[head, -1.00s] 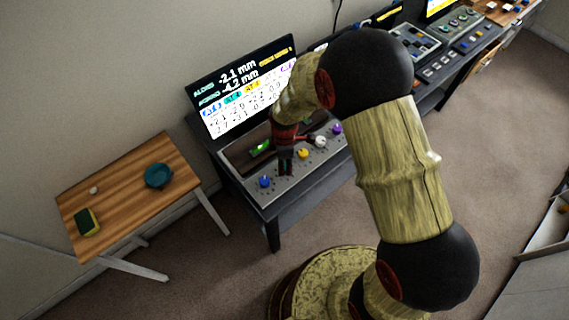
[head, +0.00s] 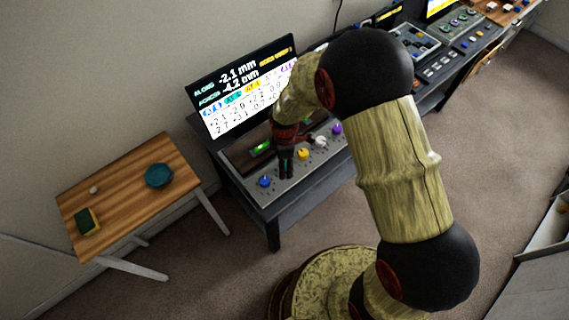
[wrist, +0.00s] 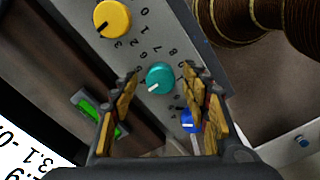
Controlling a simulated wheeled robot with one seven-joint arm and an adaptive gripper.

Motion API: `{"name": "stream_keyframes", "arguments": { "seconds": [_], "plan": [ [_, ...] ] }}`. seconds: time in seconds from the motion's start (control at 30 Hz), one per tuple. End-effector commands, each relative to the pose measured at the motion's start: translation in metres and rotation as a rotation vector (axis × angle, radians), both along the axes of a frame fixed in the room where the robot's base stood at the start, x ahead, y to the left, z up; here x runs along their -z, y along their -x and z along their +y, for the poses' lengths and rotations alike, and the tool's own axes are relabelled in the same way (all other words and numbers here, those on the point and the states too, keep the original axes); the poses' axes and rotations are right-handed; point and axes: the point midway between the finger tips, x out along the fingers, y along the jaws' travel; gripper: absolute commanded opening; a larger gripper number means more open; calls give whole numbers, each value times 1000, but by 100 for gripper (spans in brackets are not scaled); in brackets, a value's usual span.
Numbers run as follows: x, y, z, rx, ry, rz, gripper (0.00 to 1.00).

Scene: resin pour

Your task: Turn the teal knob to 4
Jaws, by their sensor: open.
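The teal knob (wrist: 160,77) shows in the wrist view on the grey panel (wrist: 173,22), with its white pointer line toward the lower left of the picture. Small dark digits ring it; which one the pointer meets I cannot tell. My gripper (wrist: 160,80) is open, with one finger on each side of the teal knob; I cannot tell whether either finger touches it. In the head view my gripper (head: 287,176) points down at the panel and hides the teal knob.
The yellow knob (wrist: 112,19) and the blue knob (wrist: 190,121) flank the teal one. White (head: 320,141) and purple (head: 337,128) knobs stand farther along. A green-lit level (head: 262,147) and a screen (head: 245,85) are behind. A wooden side table (head: 125,185) stands left.

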Motion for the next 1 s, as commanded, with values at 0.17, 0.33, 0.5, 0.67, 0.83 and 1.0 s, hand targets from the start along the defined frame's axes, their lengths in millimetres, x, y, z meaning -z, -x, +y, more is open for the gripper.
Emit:
{"name": "stream_keyframes", "arguments": {
  "seconds": [0.17,0.33,0.5,0.67,0.83,1.0],
  "plan": [
    [-1,0,0,0,0,0,46],
    [-18,-1,0,0,-1,-4,46],
    [-51,-1,0,0,-1,-4,46],
    [-84,-1,1,0,-1,-4,46],
    [-108,-1,0,0,-1,-3,46],
    [-118,0,0,0,0,0,46]
  ]
}}
